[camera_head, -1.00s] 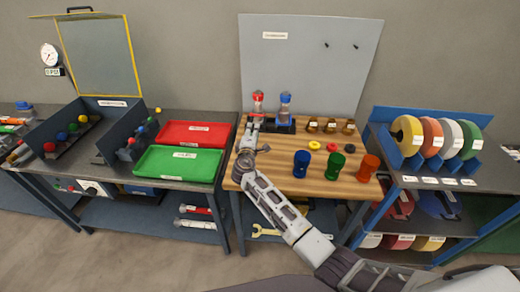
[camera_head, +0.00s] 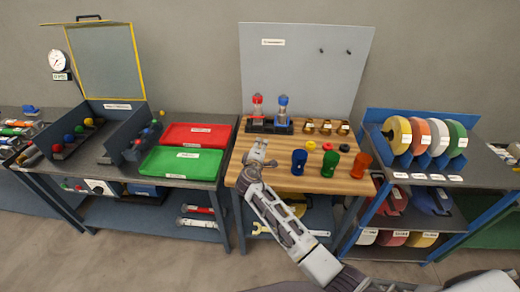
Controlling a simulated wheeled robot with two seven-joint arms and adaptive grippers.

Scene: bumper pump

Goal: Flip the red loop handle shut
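A red-topped bottle-like unit (camera_head: 257,106) and a blue-topped one (camera_head: 282,104) stand upright side by side in a black base (camera_head: 268,127) at the back left of the wooden table. The red loop handle is too small to make out apart from the red unit's top. My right gripper (camera_head: 258,152) is over the table's left part, in front of the red unit and apart from it. Its fingers are too small to tell open from shut, and I see nothing held in it. My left gripper is out of view.
On the wooden table (camera_head: 325,184) stand blue (camera_head: 299,162), green (camera_head: 330,164) and orange (camera_head: 361,165) cups, with several brass pieces (camera_head: 326,127) behind. A grey panel (camera_head: 305,70) rises at the back. Red (camera_head: 199,134) and green (camera_head: 180,163) trays lie on the left bench.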

